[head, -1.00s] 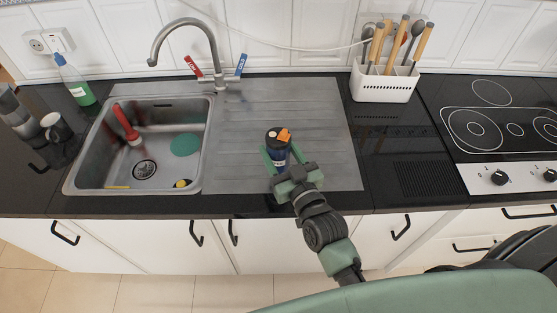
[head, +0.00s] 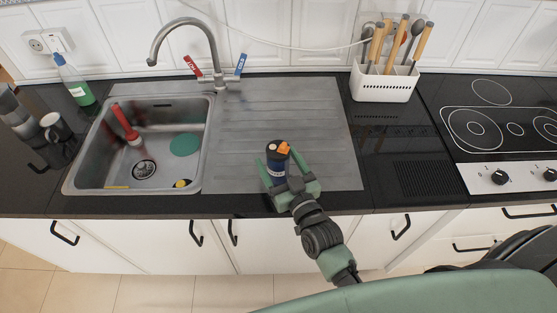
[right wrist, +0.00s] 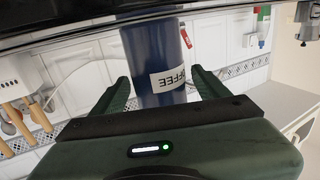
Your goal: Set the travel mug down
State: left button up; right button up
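The travel mug (head: 277,170) is dark blue with a black lid and an orange tab. It stands upright on the front part of the steel drainboard (head: 240,125). The right wrist view, upside down, shows the mug's blue body (right wrist: 158,52) with a white coffee label. My right gripper (head: 281,163) reaches in from the front, with one finger on each side of the mug. The fingers look spread, with narrow gaps between them and the mug. My left gripper is not in view.
The sink basin (head: 108,150) lies left of the drainboard, with the tap (head: 215,60) behind. A white utensil holder (head: 384,83) stands back right, and the hob (head: 500,130) is further right. The drainboard behind the mug is clear.

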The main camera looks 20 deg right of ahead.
jog(key=shift+r, duration=0.25)
jog(key=s, duration=0.3)
jog(key=s+b, duration=0.1)
jog(key=s, duration=0.3)
jog(key=s+d+b, duration=0.1)
jog(key=s, duration=0.2)
jog(key=shift+s+d+f, duration=0.1)
jog(key=shift+s+f, duration=0.1)
jog(key=shift+s, duration=0.1)
jog(key=shift+s+r, duration=0.15)
jog(key=shift+s, duration=0.55)
